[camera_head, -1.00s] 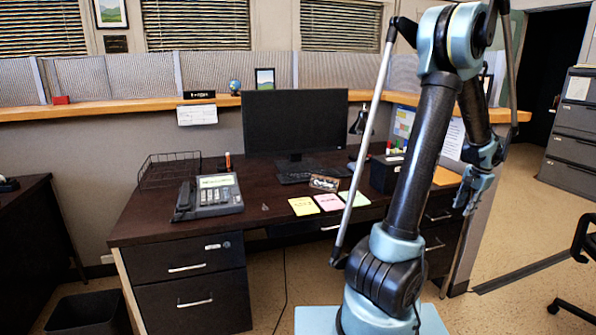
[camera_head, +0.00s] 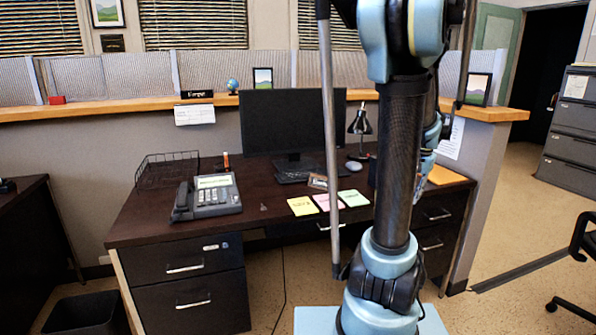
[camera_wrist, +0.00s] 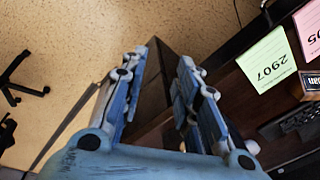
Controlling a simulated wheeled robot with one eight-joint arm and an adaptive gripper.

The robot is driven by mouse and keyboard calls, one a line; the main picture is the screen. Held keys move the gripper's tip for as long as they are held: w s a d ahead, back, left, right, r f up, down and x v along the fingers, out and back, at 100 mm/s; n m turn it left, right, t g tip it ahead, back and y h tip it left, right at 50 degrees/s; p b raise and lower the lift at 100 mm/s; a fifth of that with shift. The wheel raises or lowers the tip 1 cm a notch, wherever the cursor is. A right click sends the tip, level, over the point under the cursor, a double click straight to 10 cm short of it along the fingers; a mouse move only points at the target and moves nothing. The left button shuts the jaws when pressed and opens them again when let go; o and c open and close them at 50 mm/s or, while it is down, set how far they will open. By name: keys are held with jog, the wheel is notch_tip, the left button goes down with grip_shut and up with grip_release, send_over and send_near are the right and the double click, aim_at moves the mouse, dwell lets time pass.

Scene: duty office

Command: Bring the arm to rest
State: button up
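My arm (camera_head: 402,160) stands upright at the right of the head view, in front of the desk (camera_head: 150,225). Its upper end runs out of the top of the picture. My gripper is mostly hidden behind the arm link in that view; only blue parts show at the link's right edge. In the wrist view my gripper (camera_wrist: 168,62) shows two blue fingers apart, with nothing held between them. The desk's dark side and the floor show beyond the fingers.
On the desk are a phone (camera_head: 207,196), a monitor (camera_head: 288,122), a wire tray (camera_head: 168,170), sticky notes (camera_head: 327,202) and a lamp (camera_head: 360,122). A chair (camera_head: 580,250) stands at the right. The floor (camera_head: 520,225) between desk and chair is mostly open.

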jog(key=s+a+f+n, duration=0.3)
jog(key=s+a+n, duration=0.1)
jog(key=s+a, duration=0.5)
jog(key=s+a+f+n, duration=0.4)
jog(key=s+a, duration=0.6)
jog(key=shift+a+f+n, duration=0.15)
jog(key=shift+n, duration=0.15)
jog(key=shift+w+f, duration=0.2)
jog(key=shift+w, duration=0.25)
